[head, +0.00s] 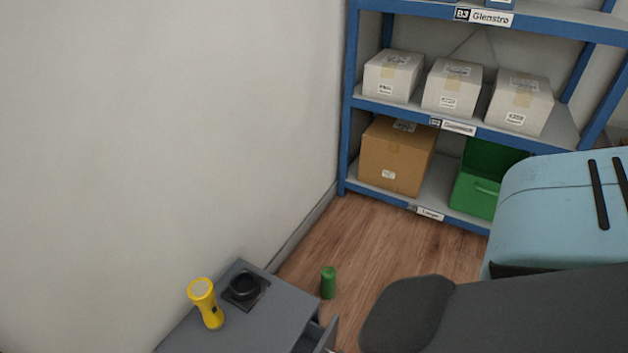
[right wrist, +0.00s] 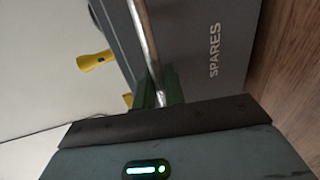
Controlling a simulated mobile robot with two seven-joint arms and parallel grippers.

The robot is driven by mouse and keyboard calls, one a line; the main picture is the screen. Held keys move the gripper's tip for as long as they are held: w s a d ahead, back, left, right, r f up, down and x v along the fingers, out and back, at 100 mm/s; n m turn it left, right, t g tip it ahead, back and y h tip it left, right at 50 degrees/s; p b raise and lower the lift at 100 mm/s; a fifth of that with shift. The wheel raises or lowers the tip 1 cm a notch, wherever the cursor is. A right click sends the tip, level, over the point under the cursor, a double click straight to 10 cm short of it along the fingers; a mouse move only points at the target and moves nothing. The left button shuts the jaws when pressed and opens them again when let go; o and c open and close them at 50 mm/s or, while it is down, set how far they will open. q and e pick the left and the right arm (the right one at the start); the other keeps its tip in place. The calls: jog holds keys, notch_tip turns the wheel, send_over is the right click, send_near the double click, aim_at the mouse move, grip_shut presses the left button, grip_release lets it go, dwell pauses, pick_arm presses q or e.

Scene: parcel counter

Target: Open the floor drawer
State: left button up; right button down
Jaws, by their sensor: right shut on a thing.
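The grey floor drawer unit stands against the wall at the lower left of the head view (head: 268,312). Its drawer front (head: 328,335) shows at the picture's bottom edge, standing a little out from the unit. In the right wrist view the dark grey front lettered SPARES (right wrist: 205,35) fills the upper middle, with a metal bar handle (right wrist: 146,40) across it. My right gripper (right wrist: 160,98) is shut on the handle; its fingertips are partly hidden. In the head view that gripper is hidden. My left gripper is in neither view.
A yellow torch (head: 206,303) and a black round holder (head: 244,287) are on top of the unit. A green cylinder (head: 328,282) stands on the wooden floor nearby. A blue shelf rack (head: 350,120) with boxes and a green bin (head: 475,190) stands behind.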

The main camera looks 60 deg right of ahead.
jog(key=f+v, duration=0.2)
jog(key=v, duration=1)
jog(key=shift+s+d+f, duration=0.15)
jog(key=shift+s+f, duration=0.15)
jog(key=shift+s, duration=0.4)
jog(key=c, duration=1.6)
grip_release()
jog(key=shift+s, duration=0.1)
jog(key=p+v, duration=0.1)
jog(key=v, duration=0.6)
jog(key=shift+s, duration=0.3)
jog(key=shift+d+r, duration=0.1)
